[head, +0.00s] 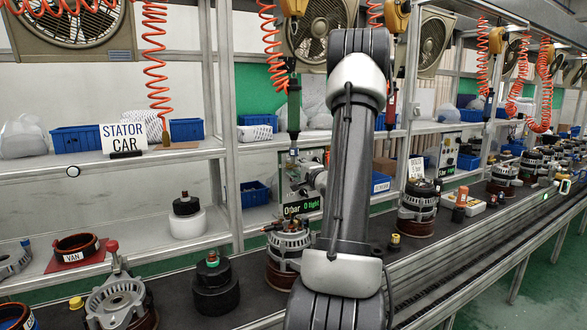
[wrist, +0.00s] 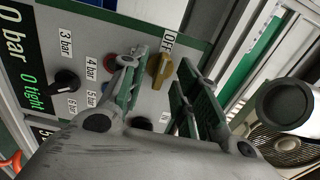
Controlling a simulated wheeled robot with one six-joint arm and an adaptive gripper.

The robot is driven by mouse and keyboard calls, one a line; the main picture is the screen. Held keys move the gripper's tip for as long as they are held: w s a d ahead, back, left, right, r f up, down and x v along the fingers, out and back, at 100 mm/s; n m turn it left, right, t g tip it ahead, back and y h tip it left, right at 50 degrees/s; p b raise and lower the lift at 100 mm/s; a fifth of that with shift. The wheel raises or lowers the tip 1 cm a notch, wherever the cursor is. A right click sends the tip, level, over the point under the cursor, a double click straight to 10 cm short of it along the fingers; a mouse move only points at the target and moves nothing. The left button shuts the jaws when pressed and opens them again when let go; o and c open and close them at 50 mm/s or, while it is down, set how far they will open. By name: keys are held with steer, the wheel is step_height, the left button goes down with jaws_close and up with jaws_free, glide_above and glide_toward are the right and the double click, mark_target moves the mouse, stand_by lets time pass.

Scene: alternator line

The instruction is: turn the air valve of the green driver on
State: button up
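The green driver (head: 293,108) hangs from an orange coiled hose above the line in the head view. Below it is a control panel (head: 302,206) whose display reads 0 bar and 0 tight. In the wrist view the panel (wrist: 90,32) carries a yellow valve handle (wrist: 160,70), which points towards the OFF label (wrist: 167,41). My gripper (wrist: 165,95) is open in front of the panel, with one finger on each side of the handle. I cannot tell whether either finger touches it. In the head view my gripper (head: 303,178) is partly hidden by my arm.
A black selector knob (wrist: 66,82) with bar labels sits left of the valve on the panel. Below the panel, an alternator housing (head: 288,243) stands on the conveyor (head: 255,300). A blue bin (head: 254,194) is left of the panel. A red driver (head: 391,105) hangs to the right.

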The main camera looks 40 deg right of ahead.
steer(key=shift+w+d, duration=0.15)
steer(key=shift+w, duration=0.55)
jaws_close()
